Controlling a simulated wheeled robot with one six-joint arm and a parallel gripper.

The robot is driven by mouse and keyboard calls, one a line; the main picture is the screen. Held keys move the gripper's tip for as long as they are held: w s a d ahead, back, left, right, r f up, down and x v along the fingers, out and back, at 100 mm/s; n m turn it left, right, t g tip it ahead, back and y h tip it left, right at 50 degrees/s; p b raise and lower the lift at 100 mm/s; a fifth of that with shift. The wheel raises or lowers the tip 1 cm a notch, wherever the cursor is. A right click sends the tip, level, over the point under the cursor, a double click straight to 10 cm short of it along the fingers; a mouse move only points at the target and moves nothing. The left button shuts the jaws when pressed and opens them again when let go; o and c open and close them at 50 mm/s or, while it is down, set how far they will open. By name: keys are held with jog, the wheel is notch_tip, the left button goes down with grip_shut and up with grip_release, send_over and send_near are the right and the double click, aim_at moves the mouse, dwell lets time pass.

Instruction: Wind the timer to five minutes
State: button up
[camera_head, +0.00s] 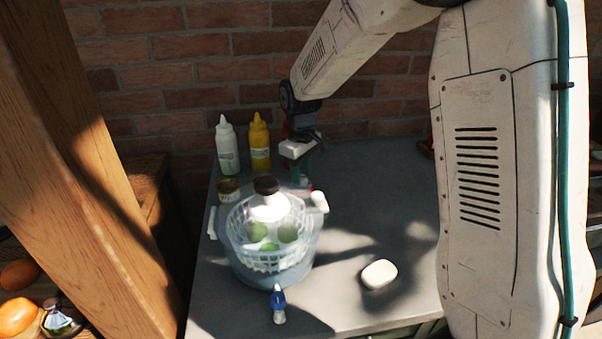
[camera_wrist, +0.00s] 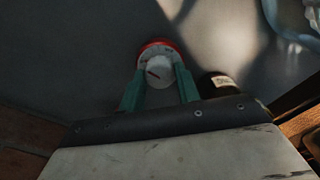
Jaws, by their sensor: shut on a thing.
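The timer (camera_wrist: 158,68) has a red rim and a white dial with a dark red pointer mark. It sits on the grey table top, seen from above in the wrist view. The pointer aims at the dial's upper left; the scale marks are too small to read. My gripper (camera_wrist: 160,73) has its two green fingers on either side of the white dial, shut on it. In the head view my gripper (camera_head: 301,178) points down at the table's back, and only a little red of the timer shows beneath it, behind the salad spinner.
A clear salad spinner (camera_head: 272,240) with green things inside stands close in front of the gripper. A white bottle (camera_head: 227,148), a yellow bottle (camera_head: 260,145) and a small can (camera_head: 229,190) stand left. A white soap-like object (camera_head: 379,274) and a blue-white bottle (camera_head: 278,305) are nearer. The right side is mostly clear.

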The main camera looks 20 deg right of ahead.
aim_at(301, 176)
jog(key=o, duration=1)
jog(key=shift+c, duration=0.2)
jog(key=shift+r, duration=0.1)
notch_tip(301, 176, up, 8)
jog(key=shift+f, duration=0.25)
jog(key=shift+r, duration=0.1)
